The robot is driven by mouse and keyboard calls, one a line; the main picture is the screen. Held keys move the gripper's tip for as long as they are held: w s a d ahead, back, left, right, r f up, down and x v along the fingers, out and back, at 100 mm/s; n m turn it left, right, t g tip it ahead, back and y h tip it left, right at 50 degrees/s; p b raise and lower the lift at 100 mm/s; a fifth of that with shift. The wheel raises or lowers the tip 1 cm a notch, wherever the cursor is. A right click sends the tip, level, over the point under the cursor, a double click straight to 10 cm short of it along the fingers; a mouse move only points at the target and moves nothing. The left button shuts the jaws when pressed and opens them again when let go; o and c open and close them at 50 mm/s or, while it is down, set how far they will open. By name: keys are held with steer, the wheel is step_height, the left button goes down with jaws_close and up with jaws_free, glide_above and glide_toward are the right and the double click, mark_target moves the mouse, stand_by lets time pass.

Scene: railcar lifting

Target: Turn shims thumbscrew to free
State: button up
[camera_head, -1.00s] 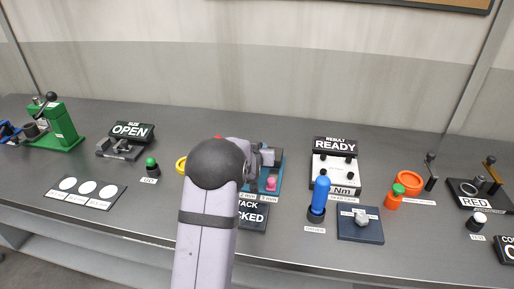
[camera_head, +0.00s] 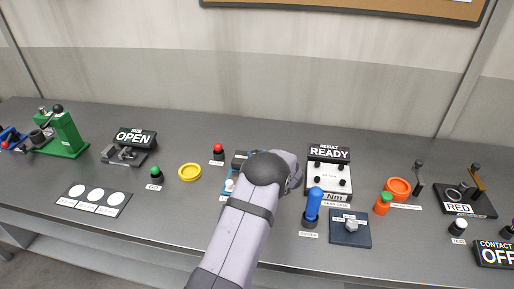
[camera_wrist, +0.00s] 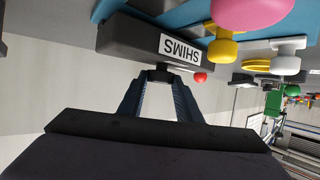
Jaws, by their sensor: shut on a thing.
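In the wrist view a dark block (camera_wrist: 125,42) carries a white SHIMS label (camera_wrist: 180,49), upside down in the picture. My gripper (camera_wrist: 160,78) is at the block's lower edge, its two fingers converging on a small dark part there, the shims thumbscrew (camera_wrist: 159,66). It is shut on it. The thumbscrew is mostly hidden between the fingertips, so its turn angle cannot be told. Pink (camera_wrist: 252,10), yellow (camera_wrist: 224,49) and white (camera_wrist: 286,64) knobs stand beside the block. In the head view my arm hides the gripper, the thumbscrew and most of the blue-based fixture (camera_head: 227,187).
In the head view the READY panel (camera_head: 329,175) and a blue-handled tool (camera_head: 313,205) stand close right of my arm.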

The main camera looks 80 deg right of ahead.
steer(key=shift+s+d+f+n+t+y+b, duration=0.1)
steer(key=shift+n+t+y+b, duration=0.25)
steer(key=shift+n+t+y, duration=0.25)
steer(key=shift+s+d+n+t+y+b, duration=0.1)
steer(key=shift+n+t+y+b, duration=0.3)
steer(key=shift+n+t, duration=0.4)
steer(key=shift+n+t+y+b, duration=0.3)
steer(key=shift+n+y+b, duration=0.25)
steer(key=shift+b, duration=0.3)
steer(key=shift+d+n+t+y+b, duration=0.1)
steer(key=shift+n+t+y+b, duration=0.25)
steer(key=shift+b, duration=0.35)
steer(key=shift+r+n+y+b, duration=0.25)
steer(key=shift+n+y+b, duration=0.05)
steer(key=shift+b, duration=0.1)
steer(key=o, duration=1)
steer(key=shift+o, duration=0.2)
steer(key=shift+f, duration=0.1)
step_height(320, 180, up, 10)
steer(key=b, duration=0.1)
steer(key=shift+b, duration=0.35)
